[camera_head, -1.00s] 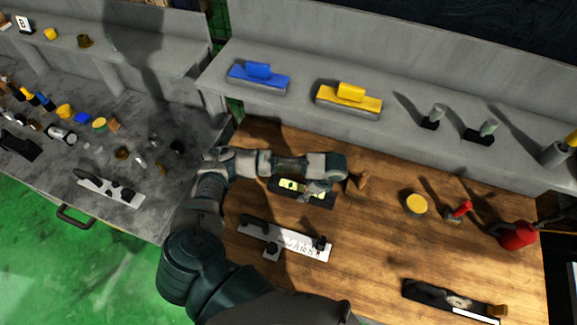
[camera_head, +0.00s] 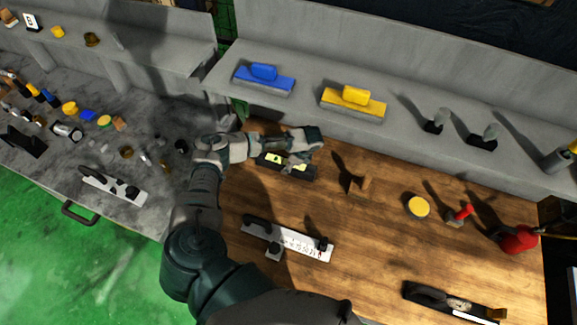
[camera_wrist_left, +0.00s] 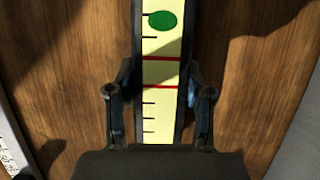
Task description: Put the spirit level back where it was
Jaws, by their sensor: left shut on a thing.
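The spirit level (camera_head: 273,161) is a black bar with a yellow-green scale, on or just above the wooden bench, near the foot of the shelf in the head view. My left gripper (camera_head: 297,162) is shut on it. In the left wrist view the level (camera_wrist_left: 162,70) runs lengthwise between the two fingers (camera_wrist_left: 160,110), showing a green spot, red lines and black ticks. Whether it touches the bench is hard to tell. My right gripper is not in view.
A white plate with black handles (camera_head: 290,243) lies nearer on the wooden bench (camera_head: 370,240). A small brown piece (camera_head: 358,184) stands right of the level, with a yellow-topped tin (camera_head: 419,207) beyond. The shelf (camera_head: 310,108) with blue and yellow blocks rises behind.

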